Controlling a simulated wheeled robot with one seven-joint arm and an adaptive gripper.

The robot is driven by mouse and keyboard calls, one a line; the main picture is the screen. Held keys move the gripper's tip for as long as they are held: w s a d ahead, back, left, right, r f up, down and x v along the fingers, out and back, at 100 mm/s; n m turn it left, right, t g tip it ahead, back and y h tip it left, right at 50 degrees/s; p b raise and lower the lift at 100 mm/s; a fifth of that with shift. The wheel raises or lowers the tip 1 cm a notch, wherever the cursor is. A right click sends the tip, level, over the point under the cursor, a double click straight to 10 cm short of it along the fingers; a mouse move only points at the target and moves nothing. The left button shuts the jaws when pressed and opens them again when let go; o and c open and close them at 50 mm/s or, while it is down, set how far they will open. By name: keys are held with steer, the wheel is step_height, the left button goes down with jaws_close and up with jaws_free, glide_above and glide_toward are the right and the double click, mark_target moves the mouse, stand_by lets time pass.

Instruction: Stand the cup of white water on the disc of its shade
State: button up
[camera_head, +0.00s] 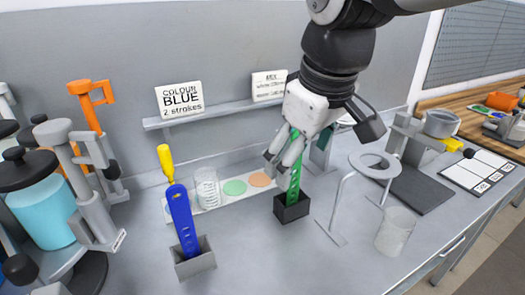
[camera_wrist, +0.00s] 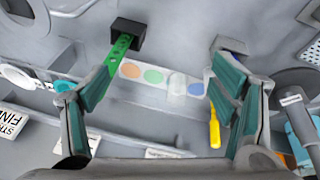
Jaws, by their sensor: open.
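A clear, whitish cup (camera_head: 207,188) stands upright on the pale strip (camera_head: 216,203) of coloured discs, and also shows in the wrist view (camera_wrist: 177,86). It stands between the green disc (camera_head: 235,187) and the blue disc (camera_wrist: 196,89); I cannot tell what is under it. An orange disc (camera_head: 260,179) is at the strip's far end. A second translucent cup (camera_head: 395,232) stands at the right front; its contents are unclear. My gripper (camera_head: 298,158) is open and empty above the bench, near the green paddle (camera_head: 294,178). In the wrist view the strip and cup show between the fingers (camera_wrist: 164,82).
The green paddle stands in a black block (camera_head: 291,208). A blue paddle (camera_head: 183,220) with a yellow handle stands in a grey block (camera_head: 195,261). A ring stand (camera_head: 350,190) is at the right, a drum (camera_head: 42,210) at the left. The front middle bench is clear.

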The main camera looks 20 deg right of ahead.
steer(key=s+d+f+m+t, duration=0.1)
steer(key=s+f+m, duration=0.3)
steer(key=s, duration=0.5)
steer(key=shift+s+d+f+m, duration=0.25)
steer(key=shift+d+m, duration=0.25)
steer(key=shift+d, duration=0.1)
stand_by(0.4)
